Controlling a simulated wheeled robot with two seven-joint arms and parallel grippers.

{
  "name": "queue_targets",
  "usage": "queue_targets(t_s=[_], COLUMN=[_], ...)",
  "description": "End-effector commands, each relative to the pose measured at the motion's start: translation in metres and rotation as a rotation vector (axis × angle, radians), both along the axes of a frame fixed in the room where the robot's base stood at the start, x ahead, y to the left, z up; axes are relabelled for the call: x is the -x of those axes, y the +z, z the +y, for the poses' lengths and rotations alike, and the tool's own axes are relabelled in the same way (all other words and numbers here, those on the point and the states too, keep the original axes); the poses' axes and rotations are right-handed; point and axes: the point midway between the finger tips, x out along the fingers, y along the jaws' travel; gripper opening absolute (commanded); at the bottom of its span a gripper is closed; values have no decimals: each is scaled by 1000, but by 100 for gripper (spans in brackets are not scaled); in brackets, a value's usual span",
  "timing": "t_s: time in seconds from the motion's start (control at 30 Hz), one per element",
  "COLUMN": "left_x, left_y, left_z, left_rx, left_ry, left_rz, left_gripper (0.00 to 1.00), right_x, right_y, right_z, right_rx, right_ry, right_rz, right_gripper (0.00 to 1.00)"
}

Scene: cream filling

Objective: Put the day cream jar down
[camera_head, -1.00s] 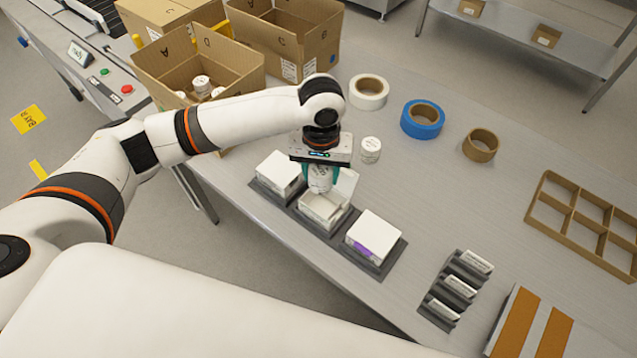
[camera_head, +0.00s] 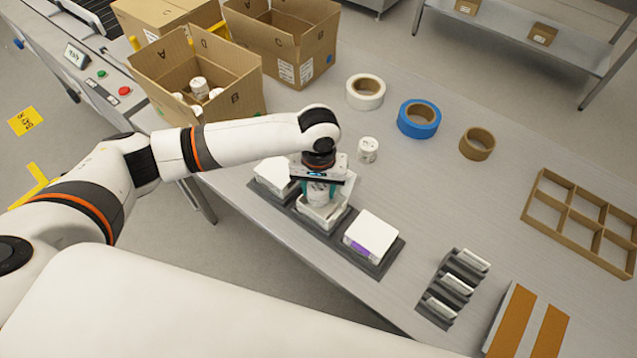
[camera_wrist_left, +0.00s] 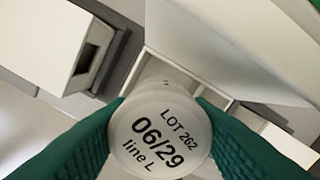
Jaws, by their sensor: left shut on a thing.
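My left gripper (camera_head: 318,194) points down and is shut on the day cream jar (camera_head: 317,196), a white jar. In the left wrist view the lid of the jar (camera_wrist_left: 160,139) reads "LOT 262 06/29 line L", between the green fingertips. The jar is at the open white box (camera_head: 322,217), the middle one of three in dark holders. In the wrist view the box's inner walls (camera_wrist_left: 190,75) show behind the jar. I cannot tell whether the jar touches the box floor. My right gripper is not in view.
Closed white boxes stand on both sides, left (camera_head: 275,172) and right (camera_head: 371,233). A loose white jar (camera_head: 367,150) and tape rolls (camera_head: 419,119) stand behind. A carton (camera_head: 205,75) holds more jars. A cardboard divider (camera_head: 580,222) lies at right.

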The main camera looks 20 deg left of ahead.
Motion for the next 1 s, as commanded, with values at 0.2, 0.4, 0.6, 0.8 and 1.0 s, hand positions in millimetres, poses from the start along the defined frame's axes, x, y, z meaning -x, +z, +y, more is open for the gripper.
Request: queue_targets(t_s=[0.2, 0.4, 0.6, 0.8, 1.0], left_x=[0, 0, 0, -1, -1], left_y=[-4, -4, -3, 15, 59], left_z=[0, 0, 0, 0, 0], left_rx=[0, 0, 0, 1, 1], left_ry=[0, 0, 0, -2, -2], left_rz=[1, 1, 0, -3, -3], left_gripper=[48, 68, 68, 68, 68], right_x=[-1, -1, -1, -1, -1], right_y=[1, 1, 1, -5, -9], right_z=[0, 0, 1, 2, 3], right_rx=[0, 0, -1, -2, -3], right_ry=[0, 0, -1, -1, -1], right_rz=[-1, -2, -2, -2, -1], right_gripper=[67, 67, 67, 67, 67])
